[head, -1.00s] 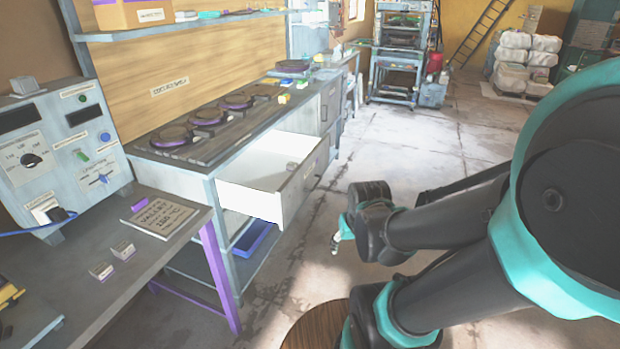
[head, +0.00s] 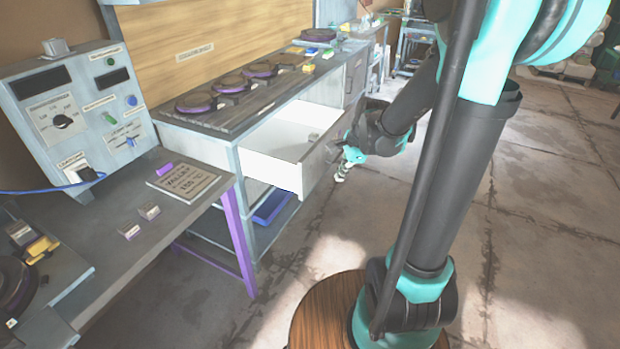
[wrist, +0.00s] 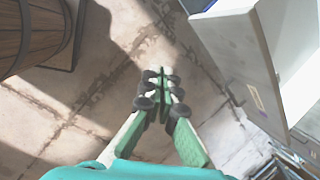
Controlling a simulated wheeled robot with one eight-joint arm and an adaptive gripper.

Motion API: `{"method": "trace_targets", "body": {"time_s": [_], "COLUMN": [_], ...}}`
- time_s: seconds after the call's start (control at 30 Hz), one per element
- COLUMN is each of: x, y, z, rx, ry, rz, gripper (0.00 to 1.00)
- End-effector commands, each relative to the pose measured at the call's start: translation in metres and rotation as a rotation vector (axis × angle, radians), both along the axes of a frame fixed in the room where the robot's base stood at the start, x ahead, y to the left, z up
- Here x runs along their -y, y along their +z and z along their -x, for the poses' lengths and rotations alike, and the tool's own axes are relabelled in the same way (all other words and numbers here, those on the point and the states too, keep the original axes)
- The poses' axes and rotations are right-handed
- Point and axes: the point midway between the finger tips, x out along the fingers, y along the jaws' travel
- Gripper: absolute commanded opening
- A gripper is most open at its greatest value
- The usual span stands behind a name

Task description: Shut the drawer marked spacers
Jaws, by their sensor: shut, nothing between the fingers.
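An open drawer (head: 272,165) with white sides sticks out from the bench under the burners. Its grey front panel (head: 325,160) faces right, towards my arm. The drawer front also shows in the wrist view (wrist: 235,55), with a small label (wrist: 257,98) too small to read, so I cannot confirm the word spacers. My gripper (head: 340,177) is just outside the front panel, low and pointing down. In the wrist view my gripper (wrist: 160,88) has its green fingers together and empty, with a gap of floor between them and the panel.
The bench (head: 205,150) carries several purple-rimmed burners. A blue bin (head: 272,205) sits on the shelf below the drawer. The floor (head: 540,200) on the right is clear.

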Motion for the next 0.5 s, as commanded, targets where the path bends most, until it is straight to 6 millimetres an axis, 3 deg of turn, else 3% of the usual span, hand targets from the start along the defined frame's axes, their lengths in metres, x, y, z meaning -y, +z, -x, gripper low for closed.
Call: {"method": "trace_targets", "body": {"time_s": [0.03, 0.2, 0.5], "x": [-0.004, -0.017, -0.026], "y": [-0.001, -0.004, -0.01], "z": [-0.015, -0.051, -0.072], "rx": [-0.034, -0.148, -0.229], "ry": [-0.097, -0.393, -0.586], "rz": [-0.042, -0.164, -0.235], "gripper": [0.0, 0.0, 0.0]}}
